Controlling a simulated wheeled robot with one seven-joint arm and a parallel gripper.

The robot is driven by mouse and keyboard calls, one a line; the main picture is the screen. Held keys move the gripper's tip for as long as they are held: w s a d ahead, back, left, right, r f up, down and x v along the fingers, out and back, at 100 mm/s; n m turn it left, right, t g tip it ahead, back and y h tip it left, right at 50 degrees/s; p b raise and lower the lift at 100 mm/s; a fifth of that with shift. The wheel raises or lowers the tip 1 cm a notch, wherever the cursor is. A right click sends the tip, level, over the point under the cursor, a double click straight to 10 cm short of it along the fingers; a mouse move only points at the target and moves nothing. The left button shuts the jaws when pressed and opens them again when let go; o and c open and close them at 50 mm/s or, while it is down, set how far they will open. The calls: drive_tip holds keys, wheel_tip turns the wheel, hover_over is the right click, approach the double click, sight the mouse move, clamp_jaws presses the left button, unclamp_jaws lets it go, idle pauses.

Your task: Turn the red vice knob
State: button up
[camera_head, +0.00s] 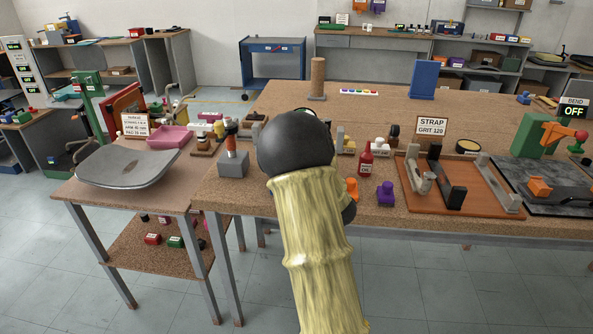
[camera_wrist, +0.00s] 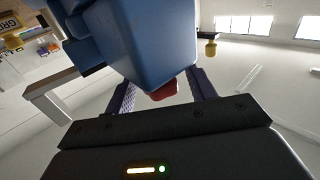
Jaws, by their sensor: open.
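In the wrist view a red part (camera_wrist: 166,90), which looks like the vice knob, shows at the lower end of a large blue body (camera_wrist: 135,45). My gripper (camera_wrist: 162,92) is open, with its two dark fingers either side of the red part. I see no clear contact, and the blue body hides much of the knob. In the head view my arm covers this spot, so gripper and vice are hidden there.
On the workbench (camera_head: 270,105) a red bottle (camera_head: 366,160), a purple piece (camera_head: 386,193) and a wooden tray (camera_head: 475,200) stand right of my arm. A grey block (camera_head: 233,164) with a red-and-black handle stands left of it. A side table (camera_head: 75,188) carries a grey seat shell (camera_head: 130,167).

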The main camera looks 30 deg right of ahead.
drive_tip(key=s+d+b, duration=0.1)
drive_tip(key=s+b, duration=0.1)
drive_tip(key=s, duration=1.5)
drive_tip(key=shift+s+d+b, duration=0.2)
drive_tip(key=shift+d+b, duration=0.1)
drive_tip(key=shift+b, duration=0.05)
drive_tip(key=shift+w, duration=0.15)
